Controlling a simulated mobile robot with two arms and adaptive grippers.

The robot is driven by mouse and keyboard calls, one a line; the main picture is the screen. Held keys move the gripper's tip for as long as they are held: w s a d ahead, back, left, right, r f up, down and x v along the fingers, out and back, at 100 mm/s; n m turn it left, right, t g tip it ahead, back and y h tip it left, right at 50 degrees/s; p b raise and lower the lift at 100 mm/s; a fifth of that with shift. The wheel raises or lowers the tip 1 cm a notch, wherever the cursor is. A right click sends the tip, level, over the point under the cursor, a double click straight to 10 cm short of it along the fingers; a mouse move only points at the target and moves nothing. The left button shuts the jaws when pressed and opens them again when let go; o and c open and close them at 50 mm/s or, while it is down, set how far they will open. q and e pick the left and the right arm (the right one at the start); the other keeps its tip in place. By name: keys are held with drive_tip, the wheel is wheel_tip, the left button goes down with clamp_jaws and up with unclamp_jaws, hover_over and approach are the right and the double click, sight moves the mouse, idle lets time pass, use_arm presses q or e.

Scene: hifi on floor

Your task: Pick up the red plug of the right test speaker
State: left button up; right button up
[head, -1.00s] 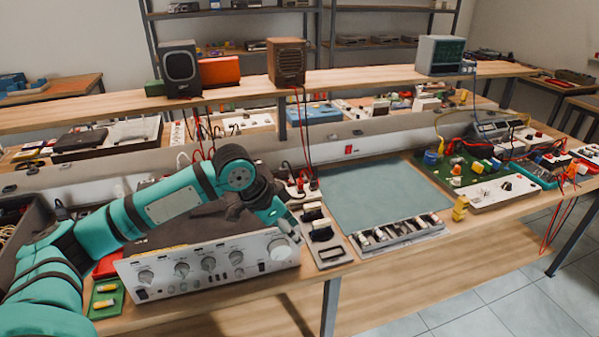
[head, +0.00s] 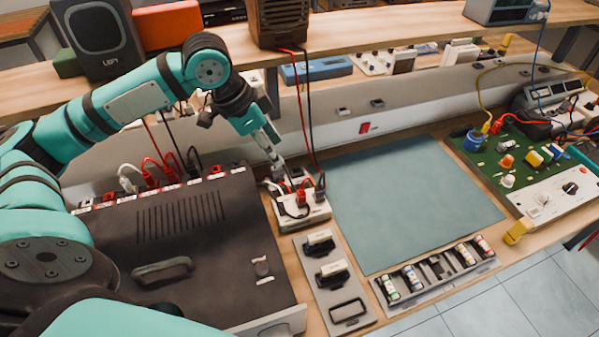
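The right speaker is the brown wooden one (head: 278,24) on the raised shelf, cut off at the top in the head view. Its red and black cables hang down to a small white terminal box (head: 303,211) on the bench. A red plug (head: 301,197) stands on top of this box, with dark plugs beside it. My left gripper (head: 284,175) points down, its fingertips at the back of the box, very close to the red plug. They are too small to tell whether they are open, shut or touching it. My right gripper is not in view.
A large dark amplifier (head: 190,245) with several red, white and black plugs along its back lies left of the box. A tray with black-handled parts (head: 335,280) lies in front. A grey-green mat (head: 400,200) to the right is clear. A green circuit board (head: 510,160) stands further right.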

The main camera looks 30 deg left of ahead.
use_arm(q)
approach(301, 191)
drive_tip(key=p+x, duration=0.1)
drive_tip(key=x, duration=0.4)
drive_tip(key=shift+w, duration=0.25)
drive_tip(key=x, duration=0.3)
drive_tip(key=p+x, duration=0.1)
drive_tip(key=x, duration=0.1)
drive_tip(key=shift+s+f, duration=0.1)
drive_tip(key=shift+s, duration=0.2)
drive_tip(key=shift+c, duration=0.5)
clamp_jaws()
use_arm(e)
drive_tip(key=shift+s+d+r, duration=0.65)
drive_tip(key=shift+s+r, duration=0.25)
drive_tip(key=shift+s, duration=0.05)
